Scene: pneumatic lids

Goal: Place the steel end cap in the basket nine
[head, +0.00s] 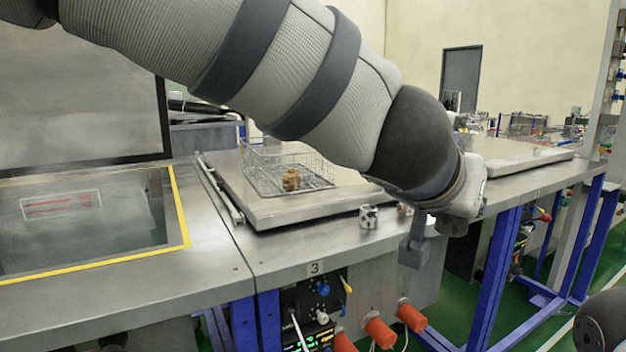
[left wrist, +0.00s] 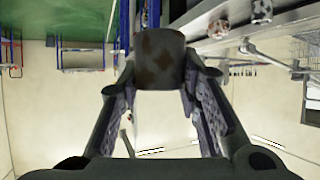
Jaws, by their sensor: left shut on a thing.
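In the left wrist view my left gripper (left wrist: 160,80) is shut on a mottled grey-brown cylinder, which looks like the steel end cap (left wrist: 160,55). In the head view my left arm crosses from the upper left. My left gripper (head: 416,250) hangs just past the bench's front edge, and the held piece is not clearly seen there. A wire basket (head: 312,163) stands on the raised plate left of the gripper, with an orange-brass piece (head: 291,180) in it. No number shows on this basket. My right gripper is not in view.
Small metal parts (head: 368,216) (head: 404,209) stand near the bench's front edge, beside the left gripper. A panel marked 3 (head: 315,268) and orange plugs (head: 380,331) are below. A glass-topped box (head: 90,225) is at left. More wire baskets (head: 527,123) stand at the back right.

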